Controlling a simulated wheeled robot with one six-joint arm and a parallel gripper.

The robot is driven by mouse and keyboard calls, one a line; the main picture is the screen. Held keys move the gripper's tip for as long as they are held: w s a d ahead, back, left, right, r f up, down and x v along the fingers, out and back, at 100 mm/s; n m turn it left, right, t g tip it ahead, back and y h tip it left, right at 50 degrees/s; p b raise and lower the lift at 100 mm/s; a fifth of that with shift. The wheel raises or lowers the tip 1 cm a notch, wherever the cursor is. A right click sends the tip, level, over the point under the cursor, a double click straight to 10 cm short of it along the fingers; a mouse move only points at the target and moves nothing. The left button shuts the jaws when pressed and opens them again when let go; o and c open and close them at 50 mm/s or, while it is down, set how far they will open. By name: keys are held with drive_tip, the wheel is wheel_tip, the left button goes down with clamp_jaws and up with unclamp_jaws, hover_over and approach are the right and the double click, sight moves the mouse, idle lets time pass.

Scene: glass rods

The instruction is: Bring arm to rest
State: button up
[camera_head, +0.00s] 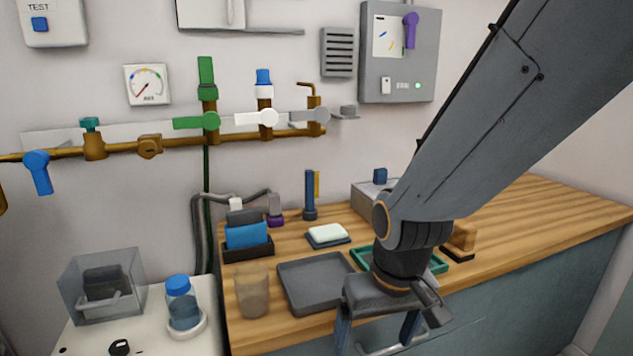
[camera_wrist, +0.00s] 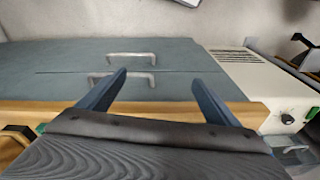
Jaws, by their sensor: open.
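My arm reaches in from the upper right in the head view and bends down over the front of the wooden bench (camera_head: 560,215). My gripper (camera_head: 378,338) points down at the bench's front edge, with its two blue fingers apart. Nothing is between the fingers. In the wrist view my gripper (camera_wrist: 158,78) is open and empty, with grey drawer fronts (camera_wrist: 60,65) and their handles beyond it. My wrist hides part of the green-rimmed tray (camera_head: 436,264).
A grey tray (camera_head: 315,284) and a cloudy beaker (camera_head: 252,290) stand left of my gripper. A blue-capped bottle (camera_head: 182,303) stands on the white unit at left. A wooden block (camera_head: 462,236) lies to the right. The bench's right end is clear.

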drive_tip(key=s+a+f+n+g+b, duration=0.1)
drive_tip(key=s+a+f+n+b, duration=0.1)
drive_tip(key=a+f+b, duration=0.6)
drive_tip(key=s+a+f+n+g+b, duration=0.1)
drive_tip(key=s+a+f+n+b, duration=0.15)
drive_tip(key=f+b, duration=0.9)
drive_tip(key=d+r+m+p, duration=0.3)
drive_tip(key=d+r+p, duration=0.7)
drive_tip(key=r+p, duration=0.4)
drive_tip(key=d+r+m+p, duration=0.4)
drive_tip(key=d+r+p, duration=0.6)
drive_tip(key=p, duration=0.7)
wheel_tip(320, 180, up, 4)
drive_tip(key=shift+s+f+h, duration=0.1)
drive_tip(key=shift+s+h, duration=0.2)
drive_tip(key=shift+h, duration=0.1)
